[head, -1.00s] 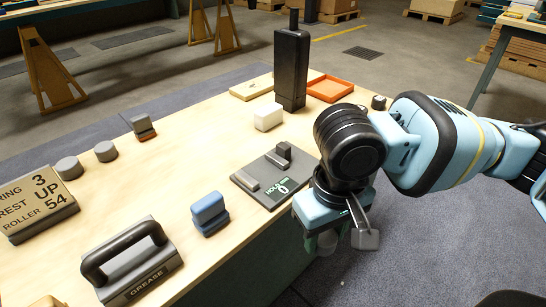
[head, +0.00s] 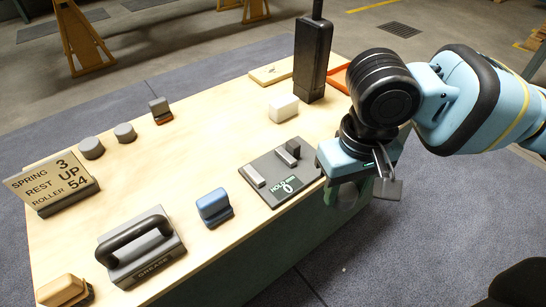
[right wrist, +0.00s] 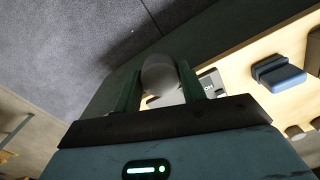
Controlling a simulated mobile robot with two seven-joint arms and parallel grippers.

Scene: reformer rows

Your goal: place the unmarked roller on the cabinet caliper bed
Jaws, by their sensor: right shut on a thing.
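My right gripper (right wrist: 158,82) is shut on a grey, rounded roller (right wrist: 160,76), which sits between the two green fingers in the right wrist view. In the head view my right gripper (head: 352,190) hangs beyond the bench's right edge, and the roller is mostly hidden there. Whether the roller bears a mark cannot be told. The caliper bed (head: 262,187) is a dark plate with two raised grey blocks and a display reading HOLD 0. It lies near the bench edge, left of my gripper and apart from it. My left gripper is not in view.
Two grey cylinders (head: 125,132) stand at the bench's left, near a sign (head: 50,188) reading SPRING 3, REST UP, ROLLER 54. A blue block (head: 214,207), a GREASE handle block (head: 140,250), a white block (head: 283,108) and a tall black box (head: 312,60) surround the bed.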

